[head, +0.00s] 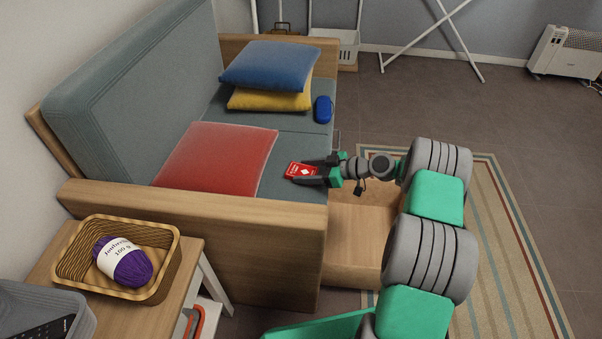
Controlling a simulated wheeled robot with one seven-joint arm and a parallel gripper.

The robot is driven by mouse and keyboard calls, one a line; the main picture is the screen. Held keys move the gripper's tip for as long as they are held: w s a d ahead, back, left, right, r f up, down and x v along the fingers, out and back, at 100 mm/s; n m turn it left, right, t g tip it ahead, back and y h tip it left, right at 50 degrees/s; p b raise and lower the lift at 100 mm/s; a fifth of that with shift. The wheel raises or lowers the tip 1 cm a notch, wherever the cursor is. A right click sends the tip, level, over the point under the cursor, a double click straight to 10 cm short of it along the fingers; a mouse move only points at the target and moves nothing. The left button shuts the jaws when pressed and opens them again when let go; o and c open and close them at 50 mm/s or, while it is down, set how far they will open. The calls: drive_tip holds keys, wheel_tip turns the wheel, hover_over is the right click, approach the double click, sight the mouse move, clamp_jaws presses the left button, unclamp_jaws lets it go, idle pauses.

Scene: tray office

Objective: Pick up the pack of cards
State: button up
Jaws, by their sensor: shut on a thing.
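The pack of cards (300,171) is a small red box with a white mark on its face. It is over the grey sofa seat, near the front edge and beside the red cushion. My gripper (307,171) reaches in from the right, with its dark fingers shut on the pack. I cannot tell whether the pack touches the seat or is just above it. The fingers hide part of its edges.
A red cushion (216,160) lies left of the pack. Blue (268,64) and yellow (268,99) cushions are stacked behind, near a blue case (323,109). The wooden sofa armrest (200,207) is in front. A basket (162,287) holds purple yarn (122,262).

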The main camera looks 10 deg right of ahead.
drive_tip(key=c, duration=0.4)
drive_tip(key=shift+r, duration=0.1)
